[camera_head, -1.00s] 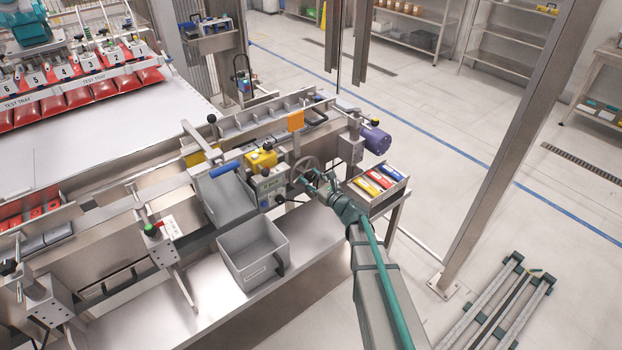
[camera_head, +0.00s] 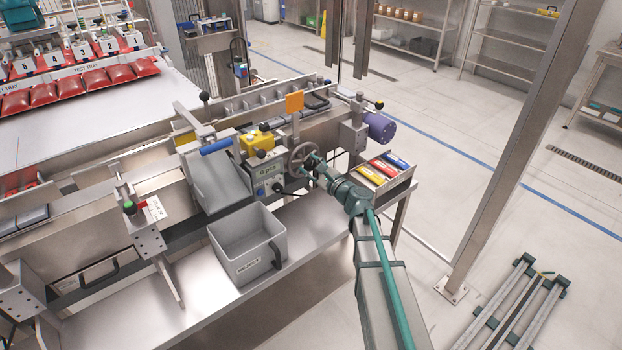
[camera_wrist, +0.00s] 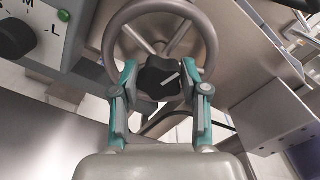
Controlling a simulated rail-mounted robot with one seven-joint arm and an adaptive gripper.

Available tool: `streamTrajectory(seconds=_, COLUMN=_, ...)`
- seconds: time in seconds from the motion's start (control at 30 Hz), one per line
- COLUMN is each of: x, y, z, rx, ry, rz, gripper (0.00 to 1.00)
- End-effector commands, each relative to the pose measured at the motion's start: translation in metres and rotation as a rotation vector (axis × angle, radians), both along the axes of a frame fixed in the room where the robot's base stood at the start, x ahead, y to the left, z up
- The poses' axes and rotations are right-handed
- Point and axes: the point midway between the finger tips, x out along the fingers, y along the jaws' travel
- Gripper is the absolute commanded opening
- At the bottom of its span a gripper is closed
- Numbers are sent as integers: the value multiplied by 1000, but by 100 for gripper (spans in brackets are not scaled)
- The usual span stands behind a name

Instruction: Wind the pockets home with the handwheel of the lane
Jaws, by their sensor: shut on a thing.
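The handwheel (camera_head: 303,154) is a grey spoked ring on the front of the lane, beside a control box (camera_head: 267,180). In the wrist view the handwheel's rim (camera_wrist: 160,8) arches above my fingers. My gripper (camera_wrist: 160,88) is shut with its teal-edged fingers on either side of a black lobed knob (camera_wrist: 160,76) with a white mark, in front of the wheel's middle. I cannot tell if the knob is fixed to the wheel. In the head view my gripper (camera_head: 313,166) is at the wheel. Pockets along the lane (camera_head: 262,108) are partly hidden by the frame.
A grey reject bin (camera_head: 248,243) stands on the bench below the lane. A tray of coloured items (camera_head: 385,172) and a purple motor (camera_head: 380,127) are right of the wheel. A steel post (camera_head: 520,130) rises behind my arm. Floor rails (camera_head: 512,310) lie at the right.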

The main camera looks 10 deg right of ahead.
Motion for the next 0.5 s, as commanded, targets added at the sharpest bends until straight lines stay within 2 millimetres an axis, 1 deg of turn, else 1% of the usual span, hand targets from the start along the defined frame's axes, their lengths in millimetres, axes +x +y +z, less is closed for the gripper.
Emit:
streamTrajectory(seconds=0.03, x=-1, y=0, z=-8, rx=-34, ry=-19, rz=0, gripper=10)
streamTrajectory(seconds=0.3, x=0, y=0, z=-5, rx=-186, ry=-95, rz=-1, gripper=10)
streamTrajectory(seconds=0.5, x=0, y=0, z=-2, rx=-247, ry=-126, rz=0, gripper=10)
